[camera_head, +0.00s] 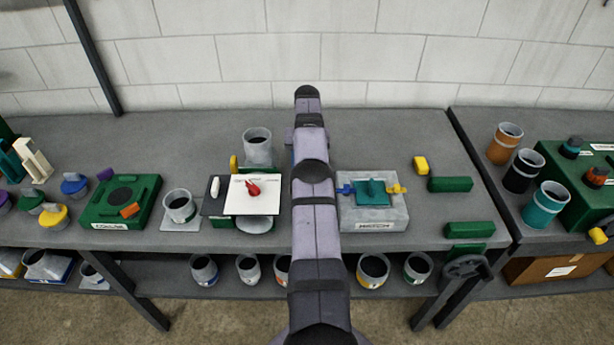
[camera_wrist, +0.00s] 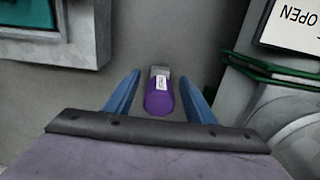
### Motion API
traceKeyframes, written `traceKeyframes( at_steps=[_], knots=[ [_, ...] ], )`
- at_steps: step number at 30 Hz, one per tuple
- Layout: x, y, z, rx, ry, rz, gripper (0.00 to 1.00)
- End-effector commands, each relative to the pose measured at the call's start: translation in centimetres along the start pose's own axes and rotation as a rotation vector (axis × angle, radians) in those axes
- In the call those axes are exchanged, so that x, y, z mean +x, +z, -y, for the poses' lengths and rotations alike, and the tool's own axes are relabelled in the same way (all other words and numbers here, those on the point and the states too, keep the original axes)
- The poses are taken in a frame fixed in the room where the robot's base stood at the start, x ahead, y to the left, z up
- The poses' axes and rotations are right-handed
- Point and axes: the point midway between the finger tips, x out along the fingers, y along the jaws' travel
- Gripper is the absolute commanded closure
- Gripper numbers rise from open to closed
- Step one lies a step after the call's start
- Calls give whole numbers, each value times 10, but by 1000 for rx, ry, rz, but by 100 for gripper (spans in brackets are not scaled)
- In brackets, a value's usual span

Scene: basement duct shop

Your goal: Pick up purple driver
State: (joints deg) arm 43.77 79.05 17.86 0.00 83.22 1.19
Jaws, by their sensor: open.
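The purple driver (camera_wrist: 159,98) lies on the grey bench in the wrist view. It has a rounded purple body, a small white label and a grey end pointing away from my gripper. My gripper (camera_wrist: 159,76) is open, with one blue finger on each side of the driver. Gaps show between the driver and both fingers, and I cannot tell how far the fingertips are above the bench. In the head view my arm covers the middle of the bench, and the driver does not show there.
A grey block (camera_head: 372,220) with a teal piece stands right of my arm in the head view. Left of it are a white panel (camera_head: 241,196) with a red piece and grey cups. Green blocks (camera_head: 450,184) lie farther right. In the wrist view, an OPEN sign (camera_wrist: 293,26) is at upper right.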

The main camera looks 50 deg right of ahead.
Motion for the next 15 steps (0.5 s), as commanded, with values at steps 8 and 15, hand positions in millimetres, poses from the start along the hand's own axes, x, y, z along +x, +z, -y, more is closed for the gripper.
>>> traceKeyframes(
  at_steps=[8,15],
  knots=[
    [19,0,0,0,0,-2,50],
    [20,0,0,0,0,-3,60]
  ],
)
